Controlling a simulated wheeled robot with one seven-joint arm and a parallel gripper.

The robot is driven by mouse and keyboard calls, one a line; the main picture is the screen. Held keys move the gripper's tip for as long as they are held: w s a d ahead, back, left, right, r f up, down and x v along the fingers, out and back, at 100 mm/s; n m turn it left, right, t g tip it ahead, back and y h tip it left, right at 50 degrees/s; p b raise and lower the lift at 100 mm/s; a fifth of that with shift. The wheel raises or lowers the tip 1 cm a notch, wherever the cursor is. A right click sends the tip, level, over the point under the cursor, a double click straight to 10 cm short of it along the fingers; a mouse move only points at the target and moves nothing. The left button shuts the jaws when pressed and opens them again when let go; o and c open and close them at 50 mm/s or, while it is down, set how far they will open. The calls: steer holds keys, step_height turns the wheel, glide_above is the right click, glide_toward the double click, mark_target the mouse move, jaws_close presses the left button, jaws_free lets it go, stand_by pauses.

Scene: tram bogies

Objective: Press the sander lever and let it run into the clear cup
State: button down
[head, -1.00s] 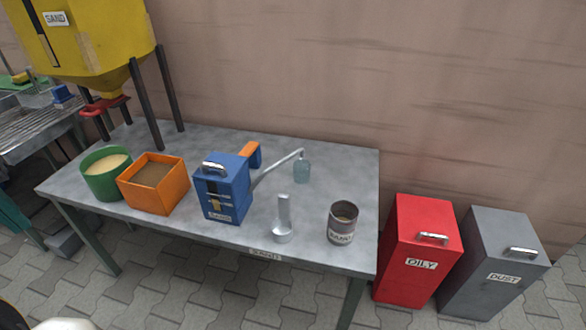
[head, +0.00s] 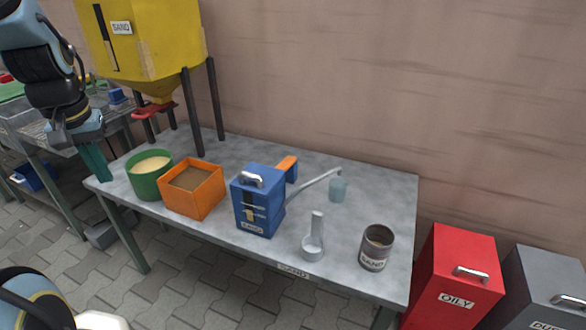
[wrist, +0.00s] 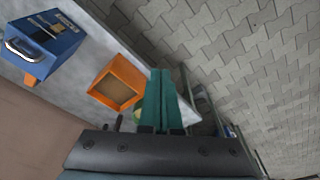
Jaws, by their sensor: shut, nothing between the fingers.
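The sander is a blue box (head: 259,203) with a metal handle on top, standing upright on the grey table. A small yellow lever-like piece (head: 250,214) shows on its front, and an orange block (head: 288,167) sticks out behind it. I cannot tell for sure which is the lever. A thin pale pipe (head: 315,184) runs from the box to the bluish clear cup (head: 338,190); the cup's contents cannot be made out. My gripper (head: 101,175), with teal fingers, is shut and empty at the table's left end, well away from the sander. In the wrist view, the blue box (wrist: 45,45) is upper left.
A green tub (head: 146,184), an orange bin (head: 194,201) of brown material, a metal scoop (head: 313,248) and a SAND tin (head: 376,248) stand on the table (head: 390,205). A yellow hopper (head: 150,40) rises at back left. Red OILY (head: 455,275) and grey DUST bins stand right.

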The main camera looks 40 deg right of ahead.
steer(key=w+d+f+m+b, duration=0.1)
steer(key=w+d+m, duration=0.3)
steer(key=d, duration=0.7)
steer(key=m+h+b, duration=0.2)
steer(key=m+b, duration=0.1)
steer(key=m, duration=0.2)
glide_above(281, 167)
steer(key=s+a, duration=0.1)
steer(key=a, duration=0.1)
step_height(281, 167, down, 3)
steer(key=shift+d+g, duration=0.1)
steer(key=shift+g, duration=0.2)
steer(key=shift+f, duration=0.1)
steer(key=p+x, duration=0.1)
steer(key=x, duration=0.7)
steer(key=a+p+x, duration=0.1)
steer(key=x, duration=0.3)
steer(key=shift+s+f+p, duration=0.15)
steer(key=shift+f+p, duration=0.2)
steer(key=shift+f, duration=0.55)
